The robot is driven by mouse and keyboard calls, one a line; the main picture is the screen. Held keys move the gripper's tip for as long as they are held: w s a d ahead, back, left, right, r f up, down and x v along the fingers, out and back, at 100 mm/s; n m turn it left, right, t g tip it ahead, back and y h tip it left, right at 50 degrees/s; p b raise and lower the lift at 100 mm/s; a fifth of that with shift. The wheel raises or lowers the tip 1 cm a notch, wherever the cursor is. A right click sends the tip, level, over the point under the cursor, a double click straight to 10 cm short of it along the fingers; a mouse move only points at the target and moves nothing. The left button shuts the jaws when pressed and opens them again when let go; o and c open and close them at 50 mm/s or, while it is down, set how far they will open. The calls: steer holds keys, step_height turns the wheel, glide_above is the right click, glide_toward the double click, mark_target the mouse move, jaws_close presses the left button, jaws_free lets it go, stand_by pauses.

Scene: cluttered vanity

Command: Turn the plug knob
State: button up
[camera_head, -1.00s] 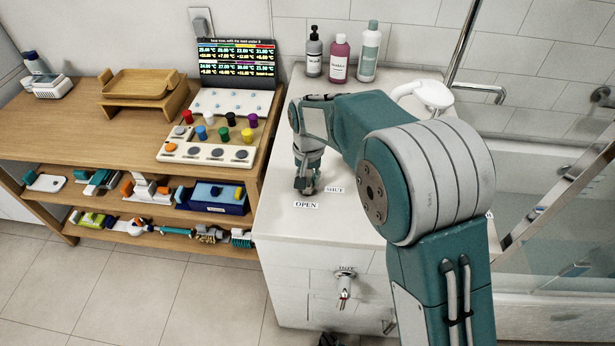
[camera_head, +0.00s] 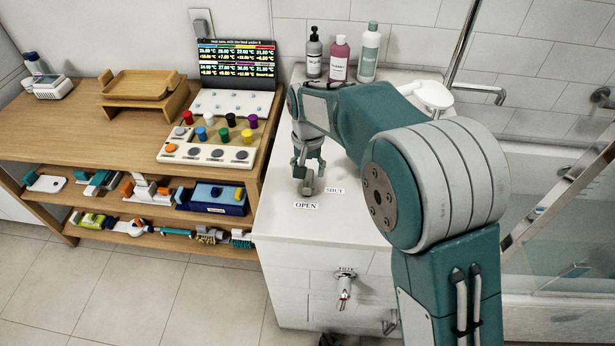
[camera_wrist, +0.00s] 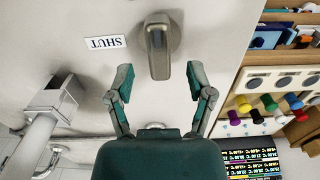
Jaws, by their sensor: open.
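The plug knob (camera_wrist: 158,48) is a grey lever-shaped handle on a round base on the white counter, its bar running roughly up and down in the wrist view. In the head view the knob (camera_head: 308,184) stands just behind the OPEN label (camera_head: 306,206) and left of the SHUT label (camera_head: 335,190). The SHUT label (camera_wrist: 105,43) also shows upside down beside the knob in the wrist view. My gripper (camera_wrist: 161,82) is open and empty, its fingers apart on either side of the knob's near end, not visibly touching it. In the head view my gripper (camera_head: 308,168) is just above the knob.
A wooden shelf desk (camera_head: 85,135) with a knob panel (camera_head: 208,152) stands left of the counter (camera_head: 290,228). Several bottles (camera_head: 340,60) stand at the counter's back. A tap (camera_head: 345,285) sticks out of the counter front. The counter around the knob is mostly clear.

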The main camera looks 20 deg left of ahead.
mark_target(309, 177)
step_height(309, 177, up, 8)
steer(key=shift+r, duration=0.15)
stand_by(0.5)
steer(key=s+d+r+m+t, duration=0.1)
steer(key=s+d+r, duration=0.15)
steer(key=d, duration=0.55)
steer(key=s+d+r+t+y, duration=0.1)
steer(key=d+r, duration=0.3)
steer(key=d, duration=0.3)
steer(key=s+d+r+m+t, duration=0.1)
steer(key=d+r, duration=0.3)
steer(key=d, duration=0.4)
steer(key=s+d+f+m+t+h, duration=0.1)
steer(key=s+d+f+t, duration=0.1)
steer(key=s+d, duration=1.2)
steer(key=shift+s+d+f+t, duration=0.2)
steer(key=shift+s+f+t, duration=0.1)
steer(key=shift+s+f, duration=0.4)
